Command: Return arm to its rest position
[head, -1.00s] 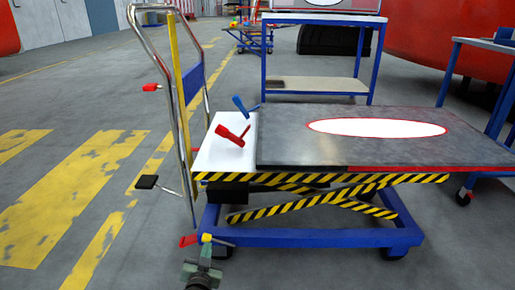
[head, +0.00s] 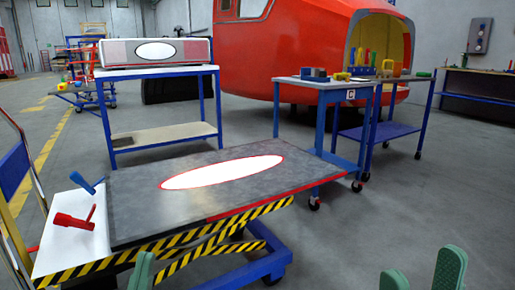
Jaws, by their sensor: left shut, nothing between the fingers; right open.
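My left gripper (head: 141,271) shows at the bottom edge of the head view, left of centre. Its green fingers are together with nothing between them, in front of the lift table's striped edge. My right gripper (head: 422,272) is at the bottom right. Its two green fingers stand apart, with only grey floor showing between them. Both arms behind the fingers are out of view below the frame.
A lift trolley (head: 140,217) holds a grey panel (head: 230,200) with a white oval, plus red (head: 74,221) and blue (head: 88,184) clamps. Behind are a blue table (head: 160,137), a tool cart (head: 325,83) and a red train nose (head: 290,55). Floor at right is clear.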

